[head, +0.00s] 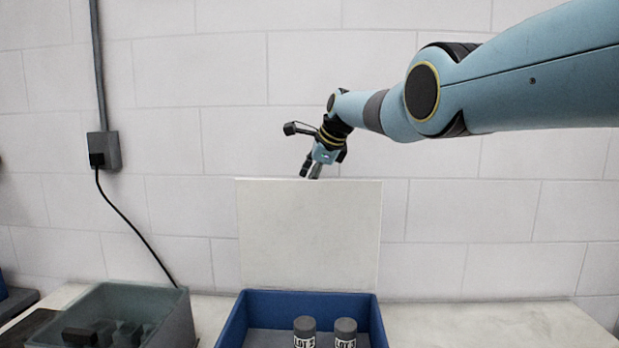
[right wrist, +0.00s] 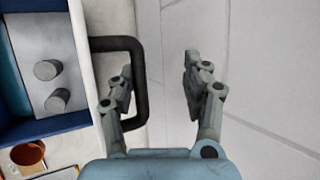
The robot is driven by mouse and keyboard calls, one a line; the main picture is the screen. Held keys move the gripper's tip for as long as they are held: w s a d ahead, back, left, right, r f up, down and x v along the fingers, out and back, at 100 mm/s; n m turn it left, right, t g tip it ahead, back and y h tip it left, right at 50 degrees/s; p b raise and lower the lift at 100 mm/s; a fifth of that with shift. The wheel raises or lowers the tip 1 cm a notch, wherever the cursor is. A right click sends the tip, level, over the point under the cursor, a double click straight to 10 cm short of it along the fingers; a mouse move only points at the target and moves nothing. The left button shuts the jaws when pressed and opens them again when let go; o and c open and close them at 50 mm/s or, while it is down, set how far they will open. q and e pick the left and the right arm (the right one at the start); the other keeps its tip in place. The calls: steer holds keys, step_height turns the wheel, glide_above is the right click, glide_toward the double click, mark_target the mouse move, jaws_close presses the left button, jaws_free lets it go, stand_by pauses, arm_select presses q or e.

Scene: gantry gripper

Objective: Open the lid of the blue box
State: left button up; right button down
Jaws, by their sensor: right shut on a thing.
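The blue box (head: 232,322) stands on the counter at the bottom middle of the head view. Its white lid (head: 308,235) stands upright at the back of the box, so the box is open. Two grey cylinders (head: 304,328) with lot labels stand inside. My right gripper (head: 310,172) is at the top edge of the lid. In the right wrist view the lid's black handle (right wrist: 141,75) lies between the fingers of this gripper (right wrist: 158,70), nearer the left one. My left gripper is not in view.
A grey-green bin (head: 180,318) with dark items stands left of the box. A wall socket (head: 103,150) with a hanging cable is on the white block wall behind. The counter (head: 480,325) right of the box is clear. A reddish-brown round thing (right wrist: 27,153) shows in the wrist view.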

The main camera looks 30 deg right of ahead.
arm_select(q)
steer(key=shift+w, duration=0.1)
arm_select(e)
steer(key=shift+s+d+f, duration=0.1)
steer(key=shift+f, duration=0.35)
steer(key=shift+s+d+f, duration=0.1)
steer(key=shift+f, duration=0.3)
steer(key=c, duration=1.3)
jaws_free()
steer(key=shift+w+f, duration=0.1)
steer(key=shift+w+d+f, duration=0.15)
steer(key=shift+w+f, duration=0.1)
steer(key=shift+w, duration=0.15)
steer(key=shift+c, duration=1)
steer(key=shift+w+d+f, duration=0.1)
steer(key=shift+w, duration=0.2)
steer(key=shift+c, duration=0.5)
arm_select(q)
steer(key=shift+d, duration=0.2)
arm_select(e)
steer(key=shift+s+r, duration=0.15)
steer(key=shift+r, duration=0.3)
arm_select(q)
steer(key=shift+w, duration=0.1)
